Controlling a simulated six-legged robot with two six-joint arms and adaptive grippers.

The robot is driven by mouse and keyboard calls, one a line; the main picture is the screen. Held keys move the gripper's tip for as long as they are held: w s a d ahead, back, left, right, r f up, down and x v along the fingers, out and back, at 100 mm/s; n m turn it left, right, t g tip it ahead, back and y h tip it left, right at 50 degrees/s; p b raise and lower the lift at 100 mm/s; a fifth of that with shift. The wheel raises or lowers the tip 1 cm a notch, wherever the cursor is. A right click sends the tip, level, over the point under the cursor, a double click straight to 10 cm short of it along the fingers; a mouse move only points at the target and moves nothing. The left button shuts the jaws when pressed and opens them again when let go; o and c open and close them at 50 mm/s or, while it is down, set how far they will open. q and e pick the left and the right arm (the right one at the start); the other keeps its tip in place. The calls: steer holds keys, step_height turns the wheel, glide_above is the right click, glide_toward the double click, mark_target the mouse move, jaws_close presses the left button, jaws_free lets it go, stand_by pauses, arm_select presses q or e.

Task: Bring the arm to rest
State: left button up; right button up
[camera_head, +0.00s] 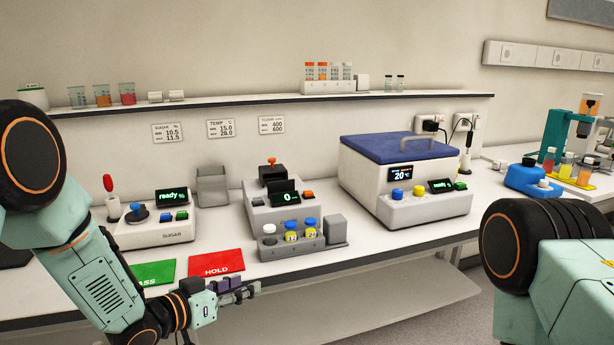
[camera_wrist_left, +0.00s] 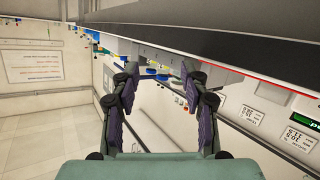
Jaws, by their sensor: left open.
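My left arm comes in from the left in the head view. Its gripper (camera_head: 236,288) is in front of the bench's front edge, just below the red HOLD mat (camera_head: 216,264). The gripper is open and empty; in the left wrist view its two fingers (camera_wrist_left: 157,95) stand apart with nothing between them. My right arm shows only as a large link at the right of the head view, and its gripper is out of view.
The white bench (camera_head: 375,243) carries a sugar meter (camera_head: 155,224), a grey device with vials (camera_head: 288,212) and a blue-lidded box (camera_head: 403,178). A green mat (camera_head: 154,272) lies beside the red one. A wall shelf (camera_head: 230,103) holds beakers. Free room lies in front of the bench.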

arm_select(q)
steer(key=s+a+f+n+g+y, duration=0.2)
steer(key=s+f+y, duration=0.1)
steer(key=s+f, duration=0.55)
steer(key=s+a+f+n+g+y, duration=0.2)
steer(key=s+f, duration=0.6)
steer(key=f, duration=0.1)
steer(key=s+a+f+n+g+y, duration=0.1)
steer(key=s+a+f+g+y, duration=0.1)
steer(key=s, duration=1.1)
steer(key=s+a+f+g+y+b, duration=0.1)
steer(key=s+a+f+g+y, duration=0.1)
steer(key=s, duration=1.1)
steer(key=a+f+g, duration=0.1)
steer(key=f+g, duration=0.1)
steer(key=g, duration=0.1)
steer(key=shift+a+n+g, duration=0.25)
steer(key=shift+n+g, duration=0.05)
steer(key=shift+n, duration=0.1)
steer(key=shift+w, duration=0.15)
